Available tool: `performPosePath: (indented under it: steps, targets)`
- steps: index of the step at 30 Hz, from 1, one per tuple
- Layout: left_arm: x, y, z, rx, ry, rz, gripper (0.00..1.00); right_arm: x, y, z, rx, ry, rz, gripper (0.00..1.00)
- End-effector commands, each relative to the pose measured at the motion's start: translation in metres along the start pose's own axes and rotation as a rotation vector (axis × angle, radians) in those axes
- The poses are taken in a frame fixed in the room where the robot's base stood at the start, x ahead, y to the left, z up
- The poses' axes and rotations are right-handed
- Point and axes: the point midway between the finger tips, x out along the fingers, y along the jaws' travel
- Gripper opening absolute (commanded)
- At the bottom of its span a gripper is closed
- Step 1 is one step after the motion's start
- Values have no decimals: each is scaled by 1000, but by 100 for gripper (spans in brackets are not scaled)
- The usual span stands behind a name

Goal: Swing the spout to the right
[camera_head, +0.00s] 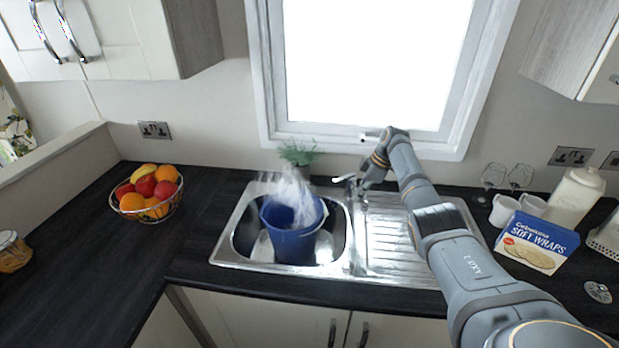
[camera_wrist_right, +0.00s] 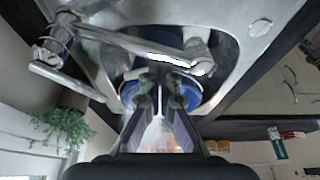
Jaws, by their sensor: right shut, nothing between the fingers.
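The metal tap stands at the back of the sink. Its spout (camera_head: 343,178) points left over the basin in the head view. In the right wrist view the spout (camera_wrist_right: 130,41) runs across the upper picture, just beyond my fingertips. My right gripper (camera_head: 362,194) is beside the tap on its right, pointing down. In the right wrist view the gripper (camera_wrist_right: 160,82) is shut and empty. I cannot tell whether it touches the spout. The gripper partly hides the tap base in the head view. My left gripper is not in view.
A blue bucket (camera_head: 289,246) with a pale translucent shape above it stands in the sink basin (camera_head: 242,243). The ribbed drainer (camera_head: 395,250) is clear. A plant (camera_head: 298,154) stands behind. A fruit basket (camera_head: 147,212) is left; a wraps box (camera_head: 537,243) and mugs (camera_head: 504,211) are right.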

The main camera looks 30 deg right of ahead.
Motion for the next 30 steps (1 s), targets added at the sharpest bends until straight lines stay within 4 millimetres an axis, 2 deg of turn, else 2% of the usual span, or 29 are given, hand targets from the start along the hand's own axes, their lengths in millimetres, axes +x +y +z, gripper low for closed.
performPosePath:
  steps: [5, 10, 16, 30]
  targets:
    - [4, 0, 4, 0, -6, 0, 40, -6, 2, 18, 9, -1, 4, 0]
    - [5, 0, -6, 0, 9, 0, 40, -9, 3, 27, 12, -1, 4, 0]
    - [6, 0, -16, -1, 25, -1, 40, -11, 4, 30, 14, -1, 4, 0]
    - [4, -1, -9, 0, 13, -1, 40, -11, 4, 28, 13, -1, 5, 0]
